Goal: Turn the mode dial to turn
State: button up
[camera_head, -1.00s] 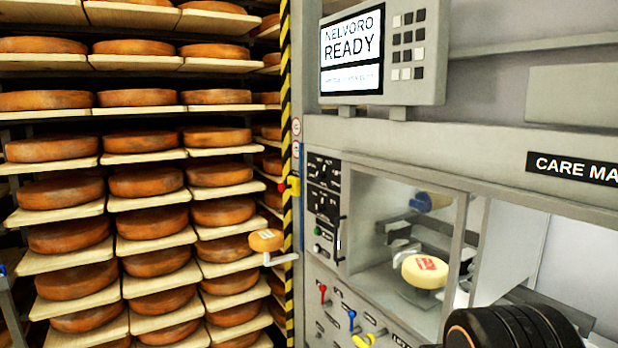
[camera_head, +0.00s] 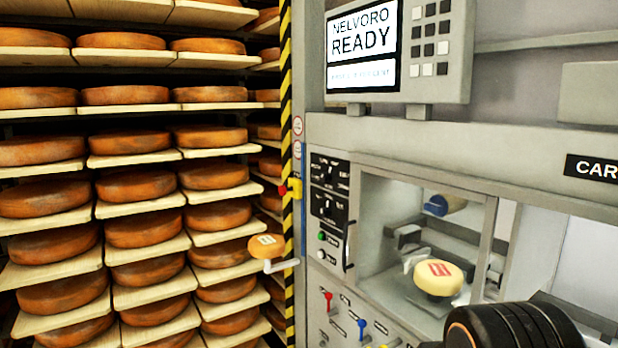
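The black control panel (camera_head: 330,202) is on the left front of the grey machine, beside the window. It carries two black dials with small white labels, an upper dial (camera_head: 328,173) and a lower dial (camera_head: 326,208). The labels are too small to read, so I cannot tell which is the mode dial or where it points. The machine's screen (camera_head: 361,45) reads "NELVORO READY". A black rounded part of my arm (camera_head: 510,335) shows at the bottom right. My gripper is not in view.
A pale cheese wheel (camera_head: 438,277) with a red label sits behind the window. Red (camera_head: 328,300) and blue (camera_head: 362,329) levers are below the panel. A yellow-black striped post (camera_head: 287,110) separates the machine from shelves of cheese wheels (camera_head: 135,185). A small cheese (camera_head: 266,246) sits on a bracket.

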aim_at(326, 176)
jog(key=i+j+z, duration=0.1)
jog(key=j, duration=0.25)
jog(key=i+j, duration=0.3)
jog(key=i+j+z, duration=0.15)
jog(key=j, duration=0.25)
jog(key=i+j+z, duration=0.1)
jog(key=i+j, duration=0.3)
jog(key=j, duration=0.35)
jog(key=i+j+z, duration=0.15)
jog(key=j, duration=0.2)
jog(key=i+j, duration=0.15)
jog(key=j, duration=0.25)
jog(key=i+j+z, duration=0.15)
jog(key=j, duration=0.25)
